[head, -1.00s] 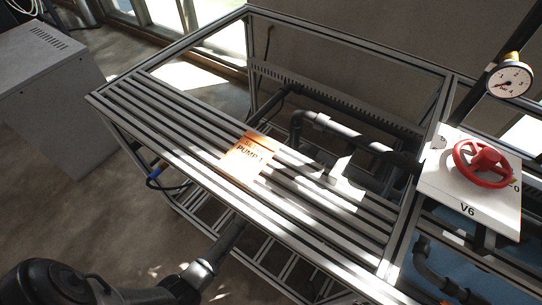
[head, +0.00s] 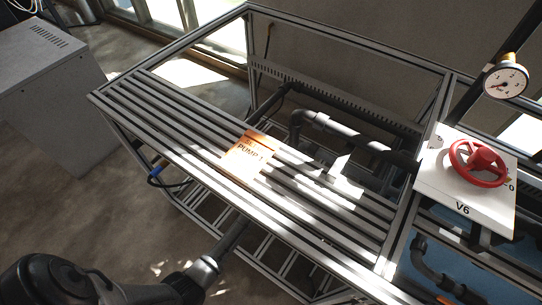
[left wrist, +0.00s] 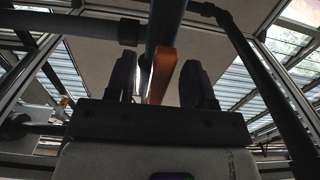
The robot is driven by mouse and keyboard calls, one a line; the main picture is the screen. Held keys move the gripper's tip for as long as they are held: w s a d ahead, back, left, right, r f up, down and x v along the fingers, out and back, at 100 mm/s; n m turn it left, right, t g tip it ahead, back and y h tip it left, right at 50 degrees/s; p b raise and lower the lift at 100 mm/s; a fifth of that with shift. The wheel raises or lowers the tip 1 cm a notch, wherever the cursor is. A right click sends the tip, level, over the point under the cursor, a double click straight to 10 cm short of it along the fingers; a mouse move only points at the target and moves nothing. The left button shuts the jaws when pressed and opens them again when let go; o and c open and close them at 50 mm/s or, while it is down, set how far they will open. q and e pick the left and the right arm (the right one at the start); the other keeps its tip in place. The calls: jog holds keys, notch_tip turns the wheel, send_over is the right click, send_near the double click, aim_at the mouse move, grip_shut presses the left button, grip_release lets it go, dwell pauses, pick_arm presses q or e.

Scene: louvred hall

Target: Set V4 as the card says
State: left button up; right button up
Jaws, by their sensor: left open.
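No label reading V4 can be made out in either view. An orange sheet (head: 247,158) marked PUMP 1, with smaller print I cannot read, lies on the slatted top; I cannot tell whether it is the card. In the left wrist view my left gripper (left wrist: 157,80) is open, its two dark fingers pointing up. An orange bar (left wrist: 162,75), perhaps a valve lever, stands between the fingers in the picture, beside a dark pipe (left wrist: 166,22). I see a gap on its right; contact on the left is unclear. My right gripper is not in view.
A red handwheel (head: 478,163) sits on a white plate (head: 445,190) labelled V6 at the right. A round gauge (head: 506,80) is above it. Frame rails and dark pipes (left wrist: 265,75) crowd my left gripper. A grey cabinet (head: 45,70) stands at the left.

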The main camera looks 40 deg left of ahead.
pick_arm(q)
jog(key=s+p, duration=0.4)
jog(key=s, duration=0.3)
jog(key=shift+d, duration=0.3)
jog(key=shift+s, duration=0.1)
jog(key=s+d+p, duration=0.1)
jog(key=s+p, duration=0.2)
jog(key=s, duration=1)
jog(key=shift+s+d, duration=0.2)
jog(key=shift+s, duration=0.1)
